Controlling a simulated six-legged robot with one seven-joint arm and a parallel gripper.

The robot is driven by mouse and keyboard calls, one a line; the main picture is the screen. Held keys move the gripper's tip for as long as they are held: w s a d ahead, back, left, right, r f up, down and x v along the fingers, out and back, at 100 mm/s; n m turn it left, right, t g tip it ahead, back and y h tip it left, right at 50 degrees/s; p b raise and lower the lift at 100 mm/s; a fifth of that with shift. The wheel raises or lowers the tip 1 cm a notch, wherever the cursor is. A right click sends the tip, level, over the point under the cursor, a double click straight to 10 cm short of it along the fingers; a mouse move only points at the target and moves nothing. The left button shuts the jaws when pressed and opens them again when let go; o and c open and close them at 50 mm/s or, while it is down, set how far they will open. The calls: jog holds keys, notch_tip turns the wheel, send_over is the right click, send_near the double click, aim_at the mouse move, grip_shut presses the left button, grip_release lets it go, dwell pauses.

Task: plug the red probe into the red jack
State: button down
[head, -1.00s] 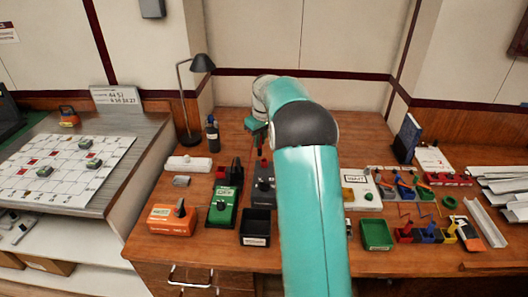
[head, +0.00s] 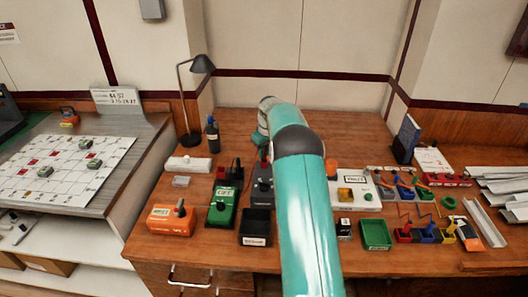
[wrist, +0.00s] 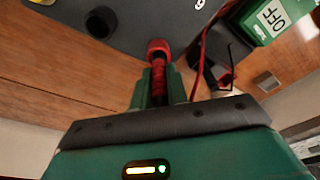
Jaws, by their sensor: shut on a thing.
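My gripper (wrist: 158,90) is shut on the red probe (wrist: 158,78), which stands between the two green fingers in the wrist view. The probe's far end meets the red jack (wrist: 158,46), a red ring on the dark grey meter. They look lined up and touching or nearly so; I cannot tell how deep the tip sits. A black jack (wrist: 101,22) is on the same face, to the left. In the head view the dark grey meter (head: 262,187) is partly behind my arm, and the jack and fingertips are too small or hidden to make out.
A red lead (wrist: 199,60) runs beside the probe. A black holder (wrist: 212,62) and the green box marked OFF (wrist: 268,18) are close to the right in the wrist view. A black bin (head: 255,228) and an orange box (head: 172,219) stand at the desk's front.

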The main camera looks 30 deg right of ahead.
jog(key=shift+f, duration=0.1)
jog(key=c, duration=1.8)
grip_release()
jog(key=shift+f, duration=0.1)
jog(key=o, duration=0.4)
